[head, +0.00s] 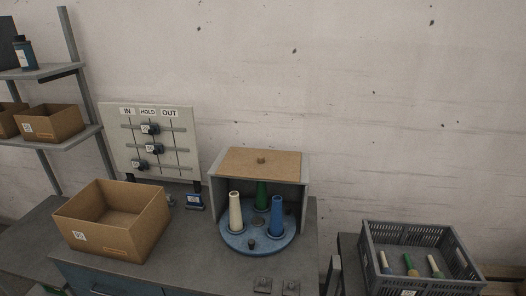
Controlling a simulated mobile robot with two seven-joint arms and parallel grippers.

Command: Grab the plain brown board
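A flat plain brown board (280,164) lies across the top of a grey open-fronted housing (303,197) on the workbench. A small dark knob (261,160) sits near the middle of the board. Under the board, a blue round turntable (258,243) holds a cream cone (235,213), a green cone (262,194) and a blue cone (276,216), all upright. The green one stands at the back, partly in shadow. Neither of my grippers shows in the head view.
An open cardboard box (112,250) stands on the bench left of the housing. A panel (180,122) marked IN, HOLD, OUT stands behind. A grey crate (375,270) with several cones is at right. Shelves (60,141) with boxes are at left. The wall space above the board is clear.

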